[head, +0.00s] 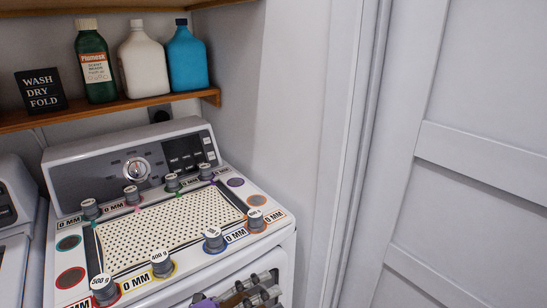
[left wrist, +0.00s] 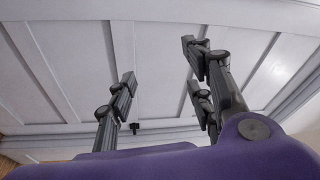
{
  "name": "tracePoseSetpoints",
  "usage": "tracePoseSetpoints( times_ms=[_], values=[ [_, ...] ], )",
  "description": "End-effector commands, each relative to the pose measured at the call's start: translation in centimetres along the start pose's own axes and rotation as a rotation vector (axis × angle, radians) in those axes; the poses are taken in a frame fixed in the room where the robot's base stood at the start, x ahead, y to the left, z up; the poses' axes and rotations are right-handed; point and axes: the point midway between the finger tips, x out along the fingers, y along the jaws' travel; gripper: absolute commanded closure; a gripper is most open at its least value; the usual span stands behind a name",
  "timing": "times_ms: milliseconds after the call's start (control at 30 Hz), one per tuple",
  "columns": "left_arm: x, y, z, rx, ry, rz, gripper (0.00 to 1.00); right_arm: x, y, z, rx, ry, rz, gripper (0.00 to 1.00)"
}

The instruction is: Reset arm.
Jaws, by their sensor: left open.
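My left gripper (head: 262,290) shows at the bottom edge of the head view, in front of the white machine (head: 262,257). Its purple body is mostly cut off by the frame. In the left wrist view the left gripper (left wrist: 160,63) has its fingers spread wide with nothing between them. It faces a white panelled surface (left wrist: 160,75). My right gripper is in neither view.
A perforated board (head: 165,228) lies on the machine, with several grey weights, one of them a 500 g weight (head: 104,288), around it. A wooden shelf (head: 120,107) holds bottles and a sign. A white panelled door (head: 470,165) stands at right.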

Motion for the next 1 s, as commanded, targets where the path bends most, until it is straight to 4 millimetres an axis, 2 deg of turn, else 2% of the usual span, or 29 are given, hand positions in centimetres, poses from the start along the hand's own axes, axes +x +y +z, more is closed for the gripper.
tracePoseSetpoints(
  times_ms=[33,167,267,300,400,533,600,733,833,1000],
  values=[
    [-1.5,0.5,0.5,-0.119,-0.125,-0.061,0.53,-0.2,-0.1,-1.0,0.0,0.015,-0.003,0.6],
    [-6.9,3.8,2.5,-0.423,-0.456,-0.179,0.53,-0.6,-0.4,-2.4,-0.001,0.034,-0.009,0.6],
    [-12.6,7.9,2.8,-0.662,-0.716,-0.246,0.53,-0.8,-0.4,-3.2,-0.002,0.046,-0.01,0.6],
    [-15.1,9.8,2.5,-0.756,-0.819,-0.267,0.53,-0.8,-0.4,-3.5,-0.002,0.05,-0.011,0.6],
    [-20.7,14.5,0.4,-0.971,-1.043,-0.307,0.53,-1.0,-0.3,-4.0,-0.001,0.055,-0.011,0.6],
    [-26.4,19.5,-3.7,-1.2,-1.267,-0.338,0.53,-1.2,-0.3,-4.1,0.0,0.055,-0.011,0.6],
    [-28.4,21.4,-5.8,-1.292,-1.353,-0.347,0.53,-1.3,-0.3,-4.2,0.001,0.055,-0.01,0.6],
    [-30.7,23.6,-8.6,-1.401,-1.45,-0.358,0.53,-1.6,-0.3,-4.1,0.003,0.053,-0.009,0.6],
    [-31.3,24.2,-9.5,-1.434,-1.479,-0.359,0.53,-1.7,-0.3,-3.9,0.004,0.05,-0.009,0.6],
    [-31.4,24.4,-9.7,-1.439,-1.484,-0.357,0.53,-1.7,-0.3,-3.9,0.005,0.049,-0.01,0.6]
  ],
)
